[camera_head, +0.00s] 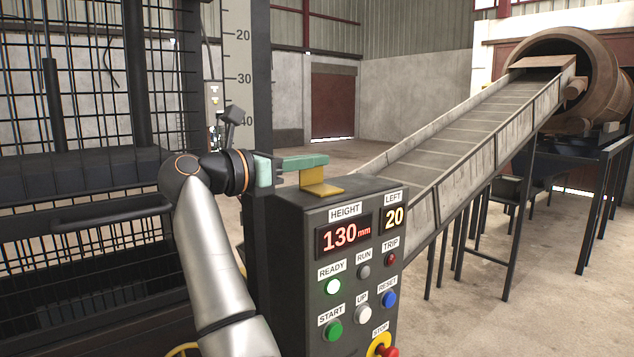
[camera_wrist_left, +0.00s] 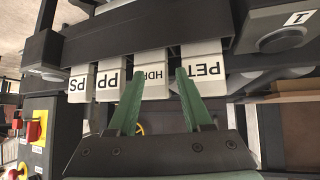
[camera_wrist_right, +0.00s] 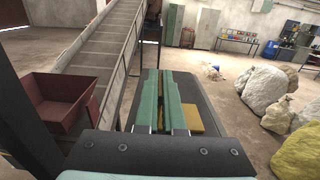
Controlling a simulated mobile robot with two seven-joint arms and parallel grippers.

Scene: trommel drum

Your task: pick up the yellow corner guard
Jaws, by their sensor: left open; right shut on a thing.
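The yellow corner guard (camera_head: 322,188) is at the top of the dark control box in the head view. I cannot tell whether the guard still touches the box top. My left gripper (camera_wrist_left: 155,85) is open and empty in the left wrist view, in front of a row of labelled white blocks.
The control box (camera_head: 290,240) has a lit display and several buttons. A conveyor (camera_head: 460,145) slopes up to a rusty drum (camera_head: 600,75) at the right. A black mesh cage (camera_head: 80,90) stands at the left.

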